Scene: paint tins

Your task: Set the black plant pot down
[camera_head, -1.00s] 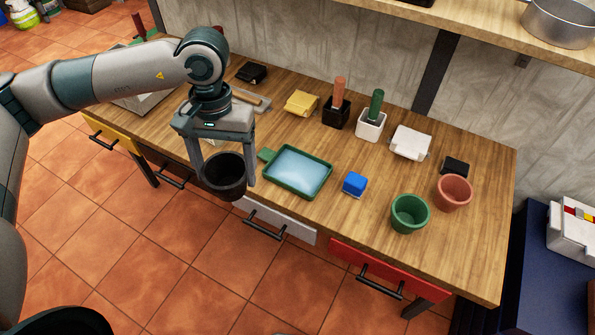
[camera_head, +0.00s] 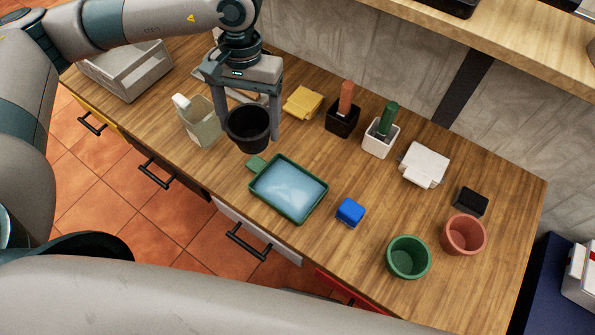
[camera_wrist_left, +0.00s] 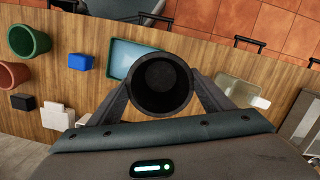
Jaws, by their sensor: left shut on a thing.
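The black plant pot (camera_head: 249,129) is upright between the two fingers of my left gripper (camera_head: 247,122), which is shut on it. It appears to be over the worktop (camera_head: 330,260), between a clear container and a green tray; I cannot tell whether its base touches the wood. In the left wrist view the pot (camera_wrist_left: 161,84) shows its open, empty mouth between the fingers. My right gripper is not in view.
Near the pot are the green tray (camera_head: 257,164) and the clear container (camera_head: 199,122). A yellow block (camera_head: 302,102), a blue block (camera_head: 350,211), a green pot (camera_head: 408,258) and a terracotta pot (camera_head: 463,235) stand on the worktop. Bare wood lies at the front left.

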